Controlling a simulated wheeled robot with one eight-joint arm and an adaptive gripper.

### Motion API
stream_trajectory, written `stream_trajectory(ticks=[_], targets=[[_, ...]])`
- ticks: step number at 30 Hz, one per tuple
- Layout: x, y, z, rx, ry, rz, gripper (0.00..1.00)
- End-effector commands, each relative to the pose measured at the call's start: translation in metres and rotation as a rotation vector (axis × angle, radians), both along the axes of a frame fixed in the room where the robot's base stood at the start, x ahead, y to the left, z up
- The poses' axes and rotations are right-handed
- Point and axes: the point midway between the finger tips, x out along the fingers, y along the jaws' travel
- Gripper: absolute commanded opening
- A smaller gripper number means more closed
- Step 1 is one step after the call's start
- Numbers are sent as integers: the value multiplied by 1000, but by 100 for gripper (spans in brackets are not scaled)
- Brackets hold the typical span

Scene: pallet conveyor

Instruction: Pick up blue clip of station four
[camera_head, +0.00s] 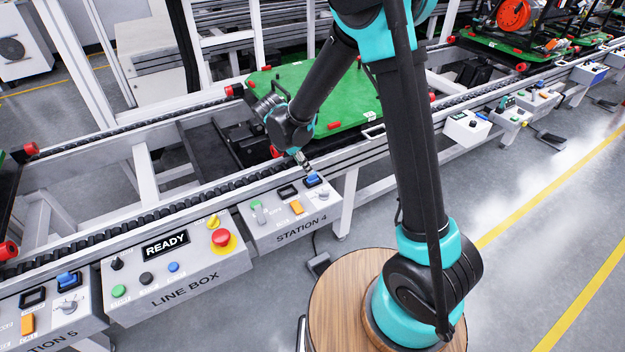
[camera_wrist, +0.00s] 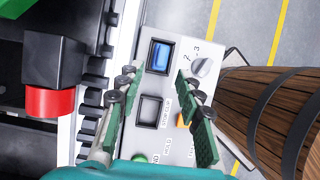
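The blue clip (camera_head: 313,180) sits in a dark square holder at the back right corner of the grey station 4 box (camera_head: 258,237). In the wrist view the blue clip (camera_wrist: 161,56) lies just beyond my fingertips, between their lines, with nothing touching it that I can see. My gripper (camera_head: 304,162) is above the back edge of the box, close to the clip. In the wrist view my gripper (camera_wrist: 156,84) is open and empty, with its two green-padded fingers apart over the dark framed panel window (camera_wrist: 151,110).
A grey knob (camera_wrist: 202,67) is beside the clip. The conveyor rail (camera_head: 200,203) runs behind the boxes, with a green pallet (camera_head: 320,85) on it. The line box (camera_head: 175,270) with a red button (camera_head: 221,238) stands to the left. A wooden round (camera_head: 340,300) is in front.

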Motion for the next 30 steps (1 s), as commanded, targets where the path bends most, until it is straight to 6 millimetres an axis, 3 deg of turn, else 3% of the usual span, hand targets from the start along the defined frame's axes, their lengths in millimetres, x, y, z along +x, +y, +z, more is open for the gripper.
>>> stream_trajectory(ticks=[13,22,30], targets=[[15,-23,-41,0,0,-1,36],[16,-24,-46,0,0,0,36],[16,-24,-45,0,0,0,5]])
